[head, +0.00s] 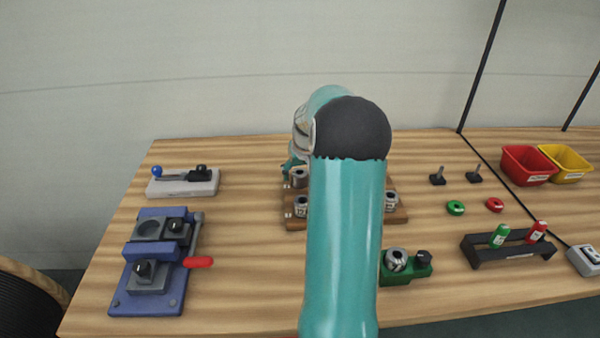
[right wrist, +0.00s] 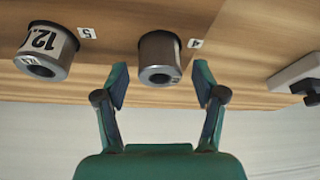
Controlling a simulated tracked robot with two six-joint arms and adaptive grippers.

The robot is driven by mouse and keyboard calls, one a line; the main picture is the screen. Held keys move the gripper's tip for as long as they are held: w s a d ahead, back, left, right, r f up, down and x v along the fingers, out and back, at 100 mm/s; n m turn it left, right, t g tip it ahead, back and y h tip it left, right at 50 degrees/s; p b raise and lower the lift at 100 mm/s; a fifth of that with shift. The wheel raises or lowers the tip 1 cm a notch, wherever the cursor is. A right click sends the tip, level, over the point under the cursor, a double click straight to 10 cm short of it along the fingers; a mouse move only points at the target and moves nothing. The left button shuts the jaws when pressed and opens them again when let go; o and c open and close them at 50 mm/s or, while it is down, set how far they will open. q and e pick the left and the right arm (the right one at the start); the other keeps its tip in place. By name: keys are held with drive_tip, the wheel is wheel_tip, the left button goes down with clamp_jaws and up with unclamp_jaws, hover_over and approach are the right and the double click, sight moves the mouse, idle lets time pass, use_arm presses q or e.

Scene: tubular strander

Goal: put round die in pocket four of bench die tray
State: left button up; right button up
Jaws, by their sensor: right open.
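The wooden die tray (head: 295,222) is on the bench, its middle hidden behind my right arm. Grey round dies show at its left side, one at the back (head: 299,177) and one in front (head: 301,206), and another at its right (head: 391,201). In the right wrist view, a round die (right wrist: 160,60) stands by the label 4 (right wrist: 195,43); its seating depth is unclear. A die marked 12 (right wrist: 47,52) stands by the label 5 (right wrist: 87,32). My right gripper (right wrist: 161,84) is open, its fingertips either side of the die by label 4, apparently clear of it. My left gripper is out of view.
A blue fixture (head: 125,302) with a red handle stands left, a white-based tool (head: 182,186) behind it. A green holder (head: 405,274) with a round piece is right of my arm. Red (head: 527,165) and yellow (head: 565,162) bins and a dark bottle rack (head: 510,252) are farther right.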

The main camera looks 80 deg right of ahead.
drive_tip(key=v, duration=1.2)
idle(0.3)
